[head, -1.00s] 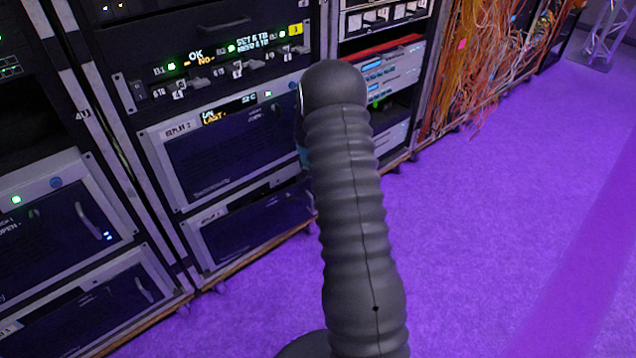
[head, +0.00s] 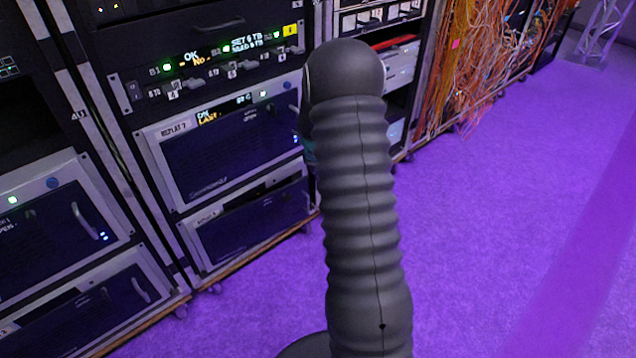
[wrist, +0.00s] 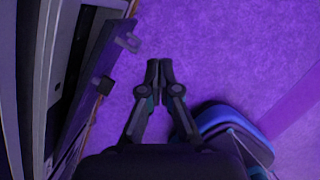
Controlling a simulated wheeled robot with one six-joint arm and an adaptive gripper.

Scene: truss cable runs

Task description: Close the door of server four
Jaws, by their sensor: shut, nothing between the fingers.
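My gripper (wrist: 159,72) shows in the wrist view with its two fingertips together and nothing between them, over the purple floor. To its left, a dark panel edge (wrist: 88,85) with two small protruding brackets stands out along the rack; it may be a server door, but I cannot tell which. The fingers are apart from it. In the head view, my dark ribbed arm hides the gripper and part of the rack. Server units with dark fronts show: one labelled like a replay server (head: 230,150), one below it (head: 250,228), and two at left (head: 60,235). None is readable as server four.
Orange cables (head: 482,65) hang from a rack at the back right. Purple floor (head: 490,230) is open to the right of the racks. A metal truss (head: 602,30) stands at the far right. My base shows at the wrist view's lower right.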

